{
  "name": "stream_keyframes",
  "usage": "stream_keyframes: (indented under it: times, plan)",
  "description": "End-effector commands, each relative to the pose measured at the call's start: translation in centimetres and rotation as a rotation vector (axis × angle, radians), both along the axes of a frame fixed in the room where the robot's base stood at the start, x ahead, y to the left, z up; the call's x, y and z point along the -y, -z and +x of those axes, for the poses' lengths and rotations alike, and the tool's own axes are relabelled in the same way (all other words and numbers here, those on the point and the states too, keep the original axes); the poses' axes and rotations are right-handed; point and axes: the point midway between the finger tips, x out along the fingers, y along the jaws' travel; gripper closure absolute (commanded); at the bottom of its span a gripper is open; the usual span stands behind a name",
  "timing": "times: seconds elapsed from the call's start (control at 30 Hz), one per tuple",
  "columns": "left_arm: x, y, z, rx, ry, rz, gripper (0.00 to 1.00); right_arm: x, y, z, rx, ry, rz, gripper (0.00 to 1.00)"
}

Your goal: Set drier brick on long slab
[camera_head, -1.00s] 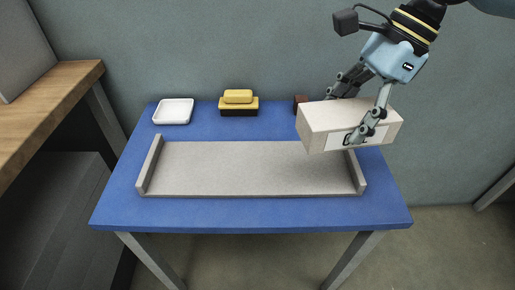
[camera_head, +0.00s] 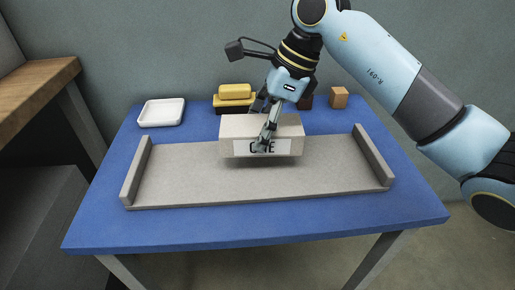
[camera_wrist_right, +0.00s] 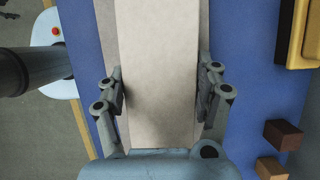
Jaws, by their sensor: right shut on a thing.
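The slab lies on the blue table and has a raised wall at each short end. My left gripper is out of view.
A white dish (camera_head: 162,113) stands at the table's back left. A yellow block on a dark base (camera_head: 235,95) is behind the brick. A dark brown block (camera_head: 306,102) and a tan block (camera_head: 338,98) stand at the back right. The slab is clear on both sides of the brick.

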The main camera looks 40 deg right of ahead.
Motion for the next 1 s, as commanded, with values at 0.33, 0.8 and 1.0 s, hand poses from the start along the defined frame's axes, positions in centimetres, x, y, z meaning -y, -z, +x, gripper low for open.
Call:
stream_keyframes:
  times: [0.33, 0.8, 1.0]
  plan:
    - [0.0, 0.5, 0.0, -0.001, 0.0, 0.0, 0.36, -1.0, 3.1, -0.3, -0.002, 0.0, 0.0, 0.82]
    - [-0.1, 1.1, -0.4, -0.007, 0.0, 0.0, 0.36, -0.9, 5.0, -0.2, 0.001, -0.001, -0.001, 0.82]
    - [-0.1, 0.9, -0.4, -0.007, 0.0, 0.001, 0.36, -0.9, 4.8, -0.2, 0.001, -0.001, -0.002, 0.08]
